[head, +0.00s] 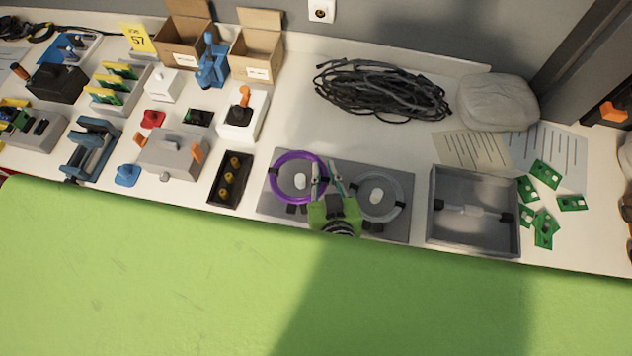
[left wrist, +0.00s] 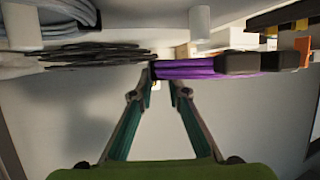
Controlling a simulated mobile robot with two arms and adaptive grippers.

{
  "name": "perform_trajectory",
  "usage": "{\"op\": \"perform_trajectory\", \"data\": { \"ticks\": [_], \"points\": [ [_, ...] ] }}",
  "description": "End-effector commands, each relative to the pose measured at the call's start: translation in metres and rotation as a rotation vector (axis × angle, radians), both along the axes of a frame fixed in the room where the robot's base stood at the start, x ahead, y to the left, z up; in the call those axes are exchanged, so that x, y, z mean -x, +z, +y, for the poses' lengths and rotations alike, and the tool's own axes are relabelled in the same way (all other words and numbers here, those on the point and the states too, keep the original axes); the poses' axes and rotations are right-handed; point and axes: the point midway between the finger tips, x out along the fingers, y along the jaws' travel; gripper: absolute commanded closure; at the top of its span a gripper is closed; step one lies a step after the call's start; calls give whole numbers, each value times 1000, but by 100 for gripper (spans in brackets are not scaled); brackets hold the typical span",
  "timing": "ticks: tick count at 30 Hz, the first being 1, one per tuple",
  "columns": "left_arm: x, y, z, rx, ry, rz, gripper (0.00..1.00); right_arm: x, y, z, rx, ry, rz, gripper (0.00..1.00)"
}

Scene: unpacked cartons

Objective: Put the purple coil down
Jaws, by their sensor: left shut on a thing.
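The purple coil (head: 272,180) is a ring with dark ties over the left half of a grey board (head: 338,172). A white peg (head: 300,181) shows through its middle. My left gripper (head: 324,172) is shut on the coil's right side. In the left wrist view the purple coil (left wrist: 205,69) is at the fingertips (left wrist: 159,86), and a gap shows between it and the end of a white peg (left wrist: 200,22), so it looks held above the board. My right gripper is not in view.
A grey coil (head: 357,204) lies around the board's other peg, close to the right of my gripper. An open grey tray (head: 433,215) stands right of the board, a black box (head: 215,190) left. Black cables (head: 380,92) lie behind. Bare table shows between cables and board.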

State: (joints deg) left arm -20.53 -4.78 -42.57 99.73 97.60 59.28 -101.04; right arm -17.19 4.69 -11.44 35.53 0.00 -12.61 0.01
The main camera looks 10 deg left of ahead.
Motion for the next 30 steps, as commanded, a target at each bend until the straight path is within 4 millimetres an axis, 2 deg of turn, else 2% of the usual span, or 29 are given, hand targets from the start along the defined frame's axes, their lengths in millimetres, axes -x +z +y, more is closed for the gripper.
{"op": "perform_trajectory", "data": {
  "ticks": [5, 11, 12, 14, 23, 24, 25, 30],
  "points": [
    [-1, -18, 0, -1, 0, -2, 100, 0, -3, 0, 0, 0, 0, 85],
    [-1, -53, 0, -4, -2, -1, 100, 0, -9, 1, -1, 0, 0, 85],
    [-1, -49, 0, -2, 0, 0, 100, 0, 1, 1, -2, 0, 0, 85],
    [-1, -54, 0, -2, 1, -2, 100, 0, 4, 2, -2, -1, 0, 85],
    [0, -60, 0, 1, 1, -1, 100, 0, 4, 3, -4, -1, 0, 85],
    [0, -61, 0, 2, 1, -1, 75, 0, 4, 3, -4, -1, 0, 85],
    [0, -61, 0, 2, 1, -1, 68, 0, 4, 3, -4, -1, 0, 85],
    [0, -61, 0, 2, 1, -1, 68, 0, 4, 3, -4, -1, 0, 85]
  ]
}}
